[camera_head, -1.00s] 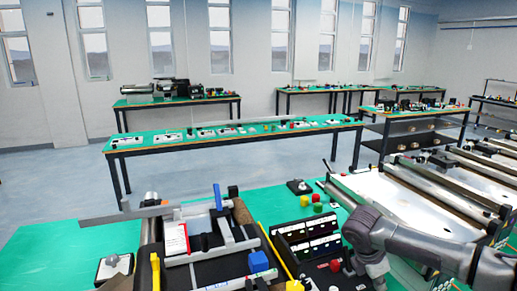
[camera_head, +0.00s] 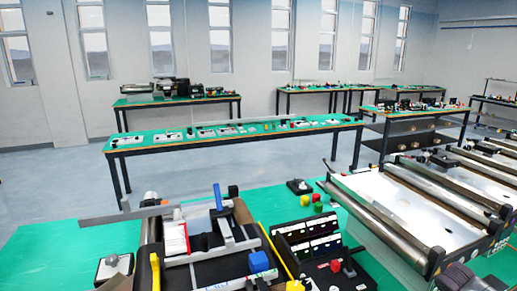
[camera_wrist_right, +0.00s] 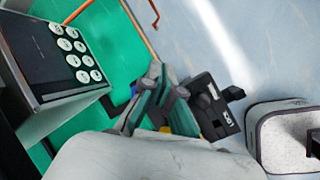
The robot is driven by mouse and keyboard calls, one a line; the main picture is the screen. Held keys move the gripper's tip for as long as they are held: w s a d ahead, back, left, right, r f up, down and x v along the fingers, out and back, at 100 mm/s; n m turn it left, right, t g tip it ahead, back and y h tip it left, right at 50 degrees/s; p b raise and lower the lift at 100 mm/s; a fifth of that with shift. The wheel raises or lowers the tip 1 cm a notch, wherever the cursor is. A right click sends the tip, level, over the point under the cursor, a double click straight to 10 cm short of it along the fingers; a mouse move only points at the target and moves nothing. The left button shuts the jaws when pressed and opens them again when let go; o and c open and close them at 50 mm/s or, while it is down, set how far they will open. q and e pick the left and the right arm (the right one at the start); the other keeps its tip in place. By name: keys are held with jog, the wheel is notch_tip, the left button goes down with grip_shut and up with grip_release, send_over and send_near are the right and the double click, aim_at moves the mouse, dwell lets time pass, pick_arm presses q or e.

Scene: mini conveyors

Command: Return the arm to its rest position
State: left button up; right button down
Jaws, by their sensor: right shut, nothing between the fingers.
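My right gripper (camera_wrist_right: 160,95) shows in the right wrist view, with its fingers shut and nothing held between them. It appears to be above the floor near the edge of a green surface. In the head view neither of my arms nor grippers is visible. My left gripper is in no frame.
In the head view, a near green table (camera_head: 60,248) carries a mini conveyor with a blue cube (camera_head: 259,262) and a black panel (camera_head: 307,232). More conveyors (camera_head: 410,215) stand at right. The wrist view shows a dark box with round white buttons (camera_wrist_right: 72,45) and pale floor (camera_wrist_right: 245,50).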

jog(key=s+d+f+m+h, duration=0.2)
jog(key=s+d+f+m, duration=0.2)
jog(key=s+d+f, duration=1.05)
jog(key=s+d+m+h, duration=0.1)
jog(key=s+d, duration=0.6)
jog(key=s, duration=0.5)
jog(key=s+d+m+h, duration=0.1)
jog(key=s+d, duration=0.6)
jog(key=s, duration=0.6)
jog(key=s+a+f+m+y, duration=0.1)
jog(key=s+a+f+y, duration=0.15)
jog(key=a+f, duration=0.9)
jog(key=s+a+f+y, duration=0.25)
jog(key=a+f, duration=0.55)
jog(key=a, duration=0.7)
pick_arm(q)
jog(key=shift+f+b, duration=0.3)
jog(key=shift+b, duration=0.05)
pick_arm(e)
jog(key=s+a+f+y, duration=0.1)
jog(key=a+f, duration=0.2)
jog(key=a, duration=0.8)
jog(key=s+a+f+m+y, duration=0.1)
jog(key=a+f+y, duration=0.1)
jog(key=a, duration=0.9)
jog(key=s+a+f+m+y, duration=0.1)
jog(key=a+f, duration=0.2)
jog(key=a, duration=0.8)
jog(key=shift+f+g, duration=0.3)
jog(key=shift+f, duration=0.05)
